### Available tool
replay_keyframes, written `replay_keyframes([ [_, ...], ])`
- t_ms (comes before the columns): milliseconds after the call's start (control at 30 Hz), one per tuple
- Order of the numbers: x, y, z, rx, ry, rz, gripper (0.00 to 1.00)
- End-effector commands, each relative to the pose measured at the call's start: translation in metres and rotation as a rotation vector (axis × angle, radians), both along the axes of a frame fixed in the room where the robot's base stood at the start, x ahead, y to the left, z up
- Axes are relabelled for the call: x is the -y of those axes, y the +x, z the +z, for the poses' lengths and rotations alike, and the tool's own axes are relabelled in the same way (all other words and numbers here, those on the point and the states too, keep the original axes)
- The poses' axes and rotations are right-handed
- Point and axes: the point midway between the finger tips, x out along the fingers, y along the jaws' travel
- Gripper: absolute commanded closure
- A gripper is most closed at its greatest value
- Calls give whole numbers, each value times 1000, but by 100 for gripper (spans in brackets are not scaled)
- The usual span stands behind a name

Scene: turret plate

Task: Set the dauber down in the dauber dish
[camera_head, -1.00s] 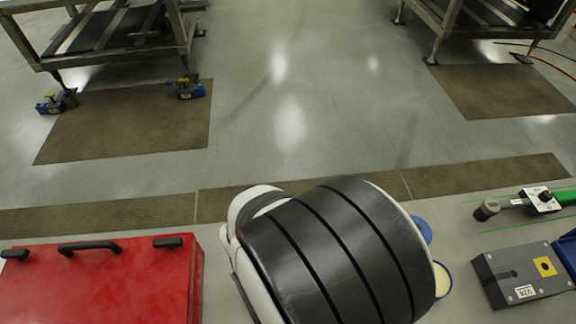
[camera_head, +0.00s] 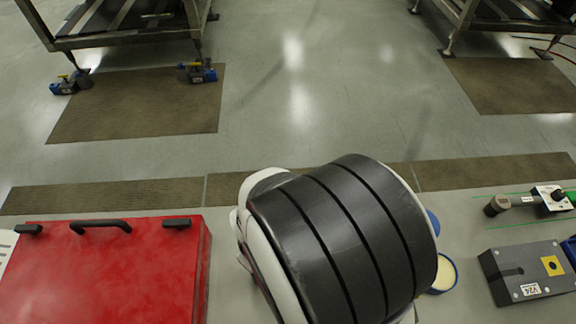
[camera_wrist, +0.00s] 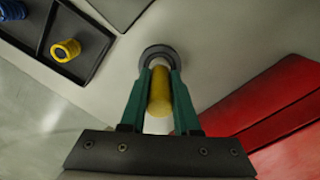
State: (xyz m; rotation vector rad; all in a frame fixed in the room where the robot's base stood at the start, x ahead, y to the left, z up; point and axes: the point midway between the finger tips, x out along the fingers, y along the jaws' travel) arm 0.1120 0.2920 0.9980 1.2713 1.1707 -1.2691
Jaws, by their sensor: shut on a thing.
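My gripper (camera_wrist: 159,75) shows in the wrist view, its two green fingers shut on a yellow cylindrical handle (camera_wrist: 159,92), which I take to be the dauber. A dark round ring (camera_wrist: 147,52) surrounds the fingertips and the handle's far end in that view. I cannot tell whether this ring is the dauber dish or part of the dauber, nor whether the handle's end touches anything. In the head view my arm hides the gripper and whatever is below it.
A red case (camera_head: 105,270) stands at left, also in the wrist view (camera_wrist: 275,110). A blue-rimmed tin (camera_head: 455,276) with cream contents lies right of my arm. A grey block (camera_head: 525,272) is farther right. A dark tray (camera_wrist: 62,72) holds a yellow ring (camera_wrist: 66,50).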

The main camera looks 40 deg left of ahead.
Motion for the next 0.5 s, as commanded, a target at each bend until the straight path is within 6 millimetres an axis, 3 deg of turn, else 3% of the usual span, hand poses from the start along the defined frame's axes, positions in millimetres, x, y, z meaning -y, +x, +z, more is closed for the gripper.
replay_keyframes([
  [33, 0, 0, 0, 0, 0, 0, 100],
  [67, 0, 0, 0, 0, 0, 0, 68],
  [233, 0, 0, 0, 0, 0, 0, 38],
  [500, 0, 0, 0, 0, 0, 1, 35],
])
